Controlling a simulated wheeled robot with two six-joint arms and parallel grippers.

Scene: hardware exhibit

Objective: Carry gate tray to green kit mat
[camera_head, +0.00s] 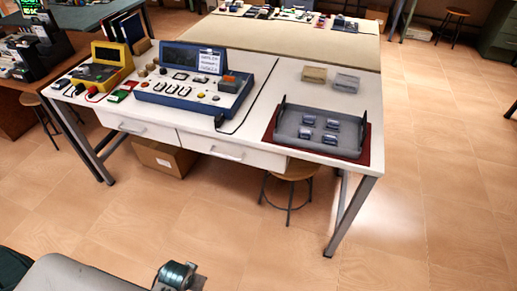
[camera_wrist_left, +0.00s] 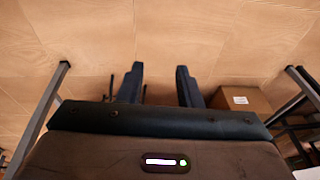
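A grey tray (camera_head: 286,135) with raised sides, which I take to be the gate tray, stands on a dark red mat (camera_head: 378,150) at the right end of the white table. Several small blue-grey parts (camera_head: 332,124) lie in it. I cannot make out a green kit mat in either view. My left gripper (camera_wrist_left: 162,88) shows in the left wrist view with its two dark fingers apart and nothing between them, above the floor and away from the tray. My right gripper is not in view.
A blue console (camera_head: 190,85) and a yellow device (camera_head: 103,68) stand on the white table (camera_head: 255,100), left of the tray. Two small boxes (camera_head: 314,74) sit behind it. A stool (camera_head: 292,172) and a cardboard box (camera_head: 160,156) are underneath. The floor in front and right is clear.

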